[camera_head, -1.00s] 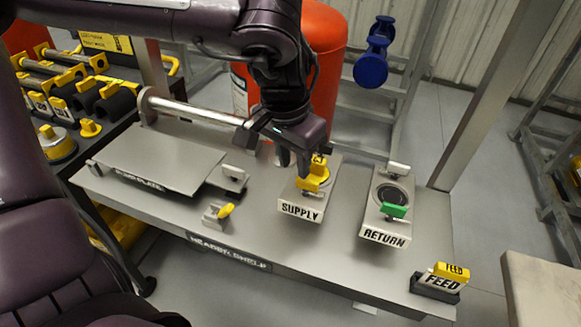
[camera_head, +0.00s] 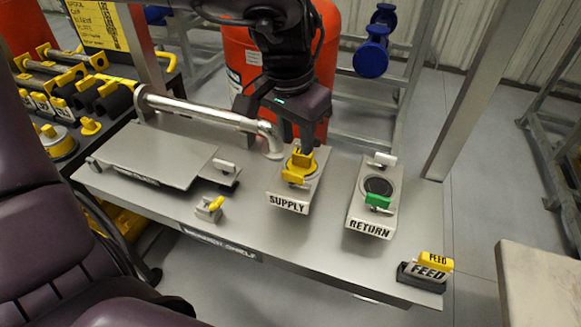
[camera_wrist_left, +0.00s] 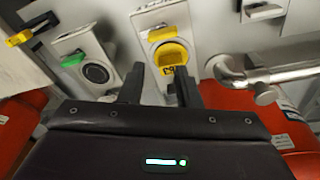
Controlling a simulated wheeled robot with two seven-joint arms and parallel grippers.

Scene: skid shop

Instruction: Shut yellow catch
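The SUPPLY block (camera_head: 290,206) on the shelf carries a yellow catch (camera_head: 293,177) at its front and a yellow cap (camera_head: 302,160) behind it. My left gripper (camera_head: 300,142) points down over the cap's rear side. In the left wrist view its two fingers (camera_wrist_left: 159,88) stand apart, with the yellow cap (camera_wrist_left: 171,54) ahead of the gap and the catch (camera_wrist_left: 162,34) beyond it. I cannot tell whether a finger touches the cap. Another small yellow lever (camera_head: 216,203) sits on a metal bracket left of SUPPLY. My right gripper is not in view.
The RETURN block (camera_head: 371,228) with a green catch (camera_head: 378,202) is to the right. A metal pipe (camera_head: 200,113) runs behind SUPPLY, beside a red cylinder (camera_head: 242,60). A FEED tag (camera_head: 428,272) stands at the right end. The shelf's front strip is mostly clear.

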